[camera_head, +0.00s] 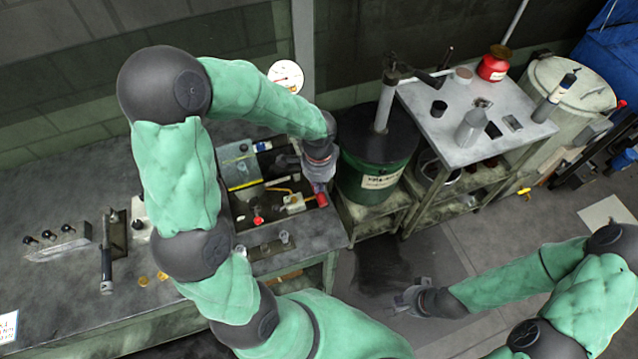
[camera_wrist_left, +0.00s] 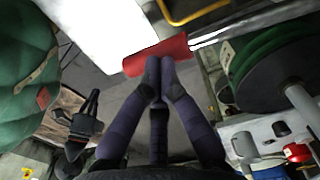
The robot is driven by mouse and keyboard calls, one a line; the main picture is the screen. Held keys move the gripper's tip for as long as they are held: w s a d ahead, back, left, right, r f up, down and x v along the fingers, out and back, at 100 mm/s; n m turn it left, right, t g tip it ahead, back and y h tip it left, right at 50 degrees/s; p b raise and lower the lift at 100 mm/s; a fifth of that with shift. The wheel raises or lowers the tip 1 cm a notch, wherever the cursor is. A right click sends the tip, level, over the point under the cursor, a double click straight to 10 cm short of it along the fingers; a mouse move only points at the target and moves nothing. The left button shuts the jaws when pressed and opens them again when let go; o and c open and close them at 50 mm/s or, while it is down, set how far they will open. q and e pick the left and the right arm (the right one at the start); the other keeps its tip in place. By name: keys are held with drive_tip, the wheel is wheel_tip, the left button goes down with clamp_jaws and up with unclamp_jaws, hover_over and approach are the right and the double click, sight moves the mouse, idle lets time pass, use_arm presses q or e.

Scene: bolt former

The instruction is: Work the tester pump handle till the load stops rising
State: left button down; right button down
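The tester pump handle shows in the left wrist view as a metal bar with a red grip (camera_wrist_left: 140,62). In the head view, a small red end (camera_head: 322,200) shows just below my left gripper (camera_head: 318,186). The left fingers, also in the left wrist view (camera_wrist_left: 160,62), are closed together with their tips over the red grip. The grip lies across them, not visibly pinched between them; contact is hard to judge. A white round gauge (camera_head: 286,76) with a red needle is on the wall; its reading is too small to tell. My right gripper (camera_head: 408,297) appears open and empty over the floor.
The bench (camera_head: 60,285) at left holds an open tray of small parts (camera_head: 262,236) and a switch block (camera_head: 62,243). A green drum (camera_head: 365,170) stands close right of my left gripper. A metal cart (camera_head: 450,145) is farther right. Floor around my right gripper is clear.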

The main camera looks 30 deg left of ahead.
use_arm(q)
drive_tip(key=shift+r, duration=0.15)
wheel_tip(320, 180, up, 11)
drive_tip(key=p, duration=0.9)
idle(1.0)
